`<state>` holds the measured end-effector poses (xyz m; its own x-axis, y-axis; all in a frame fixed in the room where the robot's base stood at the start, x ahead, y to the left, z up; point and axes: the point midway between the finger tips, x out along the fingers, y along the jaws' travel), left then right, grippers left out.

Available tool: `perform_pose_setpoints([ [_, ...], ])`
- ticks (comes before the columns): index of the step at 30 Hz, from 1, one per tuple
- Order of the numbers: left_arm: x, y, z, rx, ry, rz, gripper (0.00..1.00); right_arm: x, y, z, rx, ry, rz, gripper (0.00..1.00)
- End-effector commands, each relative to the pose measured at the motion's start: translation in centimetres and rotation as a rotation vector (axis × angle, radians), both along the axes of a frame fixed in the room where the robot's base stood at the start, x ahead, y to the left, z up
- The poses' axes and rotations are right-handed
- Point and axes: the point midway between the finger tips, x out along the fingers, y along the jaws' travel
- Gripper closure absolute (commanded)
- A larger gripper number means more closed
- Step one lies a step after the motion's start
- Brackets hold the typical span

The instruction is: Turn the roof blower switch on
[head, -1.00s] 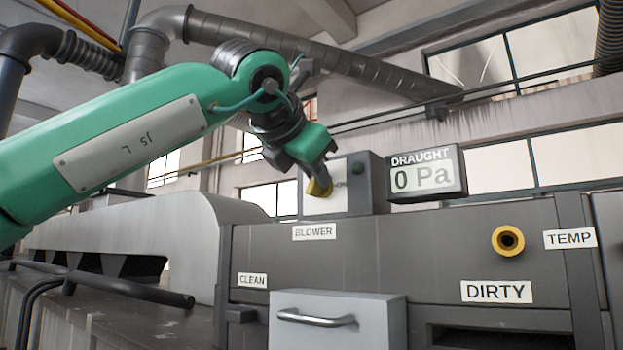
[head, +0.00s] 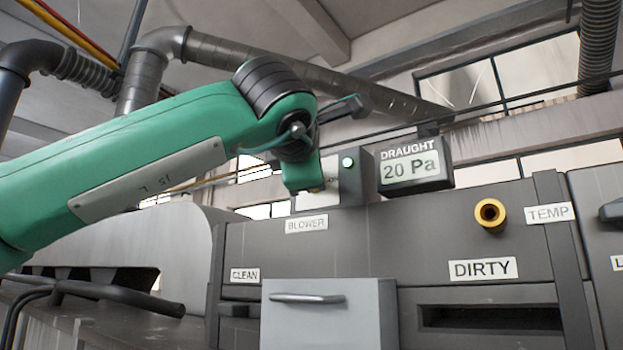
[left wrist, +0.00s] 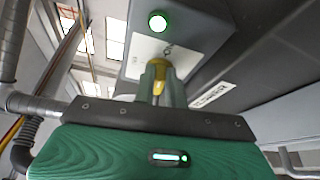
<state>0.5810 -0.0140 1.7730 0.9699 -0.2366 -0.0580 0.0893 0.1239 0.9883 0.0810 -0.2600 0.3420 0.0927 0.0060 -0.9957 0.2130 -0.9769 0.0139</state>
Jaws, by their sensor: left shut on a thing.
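The blower switch box (head: 352,182) stands on top of the machine above the BLOWER label (head: 307,225). A green lamp on it (head: 347,162) is lit. My left gripper (left wrist: 160,80) is shut on the yellow switch knob (left wrist: 157,68), which shows between its fingers in the left wrist view. The lit lamp (left wrist: 158,22) also shows there, above the knob. In the head view my left arm hides most of the box's pale front plate and the knob. The draught display (head: 411,166) reads 20 Pa. My right gripper is not in view.
A grey drawer box (head: 330,325) with a handle juts out below the BLOWER label. A yellow ring port (head: 490,214) and a dark slot marked DIRTY are on the right. A black pipe rail (head: 120,297) runs at lower left.

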Motion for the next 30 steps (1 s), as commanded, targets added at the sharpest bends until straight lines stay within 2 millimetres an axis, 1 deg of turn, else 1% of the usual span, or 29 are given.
perform_pose_setpoints([
  [1, 0.04, -0.02, -0.35, 0.023, -0.016, 0.0, 1.0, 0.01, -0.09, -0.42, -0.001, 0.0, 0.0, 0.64],
  [9, 0.04, -0.01, -0.43, 0.111, -0.079, 0.0, 1.0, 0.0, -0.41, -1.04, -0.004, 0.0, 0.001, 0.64],
  [27, 0.03, 0.01, -0.33, 0.138, -0.1, 0.0, 1.0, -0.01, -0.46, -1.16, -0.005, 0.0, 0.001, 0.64],
  [28, 0.03, 0.01, -0.33, 0.138, -0.1, 0.0, 0.81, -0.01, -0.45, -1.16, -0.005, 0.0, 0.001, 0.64],
  [30, 0.03, 0.01, -0.33, 0.138, -0.1, 0.0, 0.68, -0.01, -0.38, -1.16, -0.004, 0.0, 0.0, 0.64],
])
